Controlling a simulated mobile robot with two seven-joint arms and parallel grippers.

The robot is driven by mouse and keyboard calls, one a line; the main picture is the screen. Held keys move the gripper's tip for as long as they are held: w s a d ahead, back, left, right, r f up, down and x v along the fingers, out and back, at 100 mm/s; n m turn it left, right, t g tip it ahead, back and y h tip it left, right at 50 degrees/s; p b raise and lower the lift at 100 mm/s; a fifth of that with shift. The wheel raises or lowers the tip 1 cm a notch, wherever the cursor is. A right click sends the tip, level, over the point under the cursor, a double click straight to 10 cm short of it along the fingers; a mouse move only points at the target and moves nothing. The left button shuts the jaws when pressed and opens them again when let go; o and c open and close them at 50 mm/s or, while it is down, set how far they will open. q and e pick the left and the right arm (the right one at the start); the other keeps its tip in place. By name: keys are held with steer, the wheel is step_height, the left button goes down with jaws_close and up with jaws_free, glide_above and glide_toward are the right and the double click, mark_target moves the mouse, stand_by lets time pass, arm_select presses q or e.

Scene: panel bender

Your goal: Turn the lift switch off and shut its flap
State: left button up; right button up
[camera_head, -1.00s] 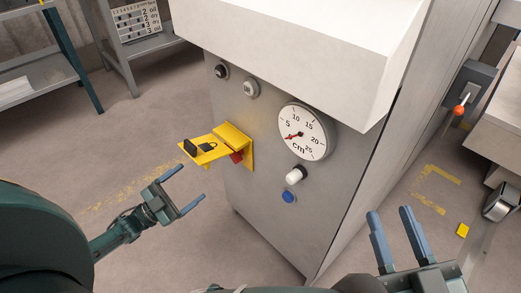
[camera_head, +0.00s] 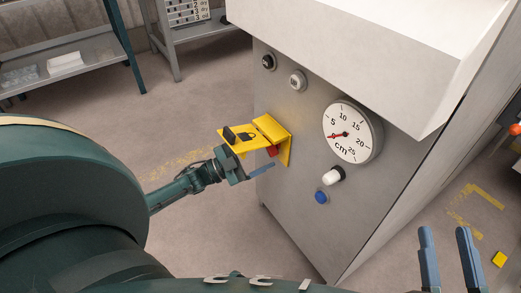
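The yellow flap (camera_head: 237,141) with a black lock mark and a black tab stands open, sticking out from the machine's front panel. Its yellow back plate (camera_head: 287,147) is fixed to the panel. The red lift switch (camera_head: 272,151) shows partly beneath the flap; its setting cannot be told. My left gripper (camera_head: 256,166) is just below the flap, with one blue finger pointing toward the switch. Its other finger is hidden, so its opening cannot be judged. My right gripper (camera_head: 447,252) is at the lower right, its two blue fingers apart and nothing between them.
The grey machine panel (camera_head: 290,205) carries a round cm gauge (camera_head: 352,133), a white knob (camera_head: 333,176), a blue button (camera_head: 321,197) and two upper knobs. A white machine ledge (camera_head: 350,45) overhangs them. Shelves (camera_head: 75,60) stand at the back left. Floor left of the machine is clear.

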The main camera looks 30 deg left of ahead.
arm_select(q)
steer(key=shift+w+d+r, duration=0.15)
steer(key=shift+w+d, duration=0.2)
steer(key=shift+w, duration=0.1)
arm_select(e)
steer(key=shift+w+d+r, duration=0.1)
steer(key=shift+r, duration=0.25)
arm_select(q)
steer(key=c, duration=1)
steer(key=shift+n, duration=0.6)
steer(key=shift+s+d+n+t+y+p, duration=0.1)
steer(key=shift+n+t+y+p, duration=0.4)
steer(key=shift+n, duration=1.15)
steer(key=shift+d+n+t+y+p, duration=0.1)
steer(key=shift+n+t+y+p, duration=0.15)
steer(key=shift+n+t+y, duration=0.95)
steer(key=shift+s+d+n+t+y+p, duration=0.1)
steer(key=shift+n+y+p, duration=0.25)
steer(key=shift+n, duration=1.7)
arm_select(e)
steer(key=shift+s+f+h, duration=0.2)
steer(key=shift+f+h, duration=0.25)
steer(key=shift+h, duration=0.05)
arm_select(q)
steer(key=shift+n, duration=0.3)
arm_select(e)
steer(key=shift+f, duration=0.15)
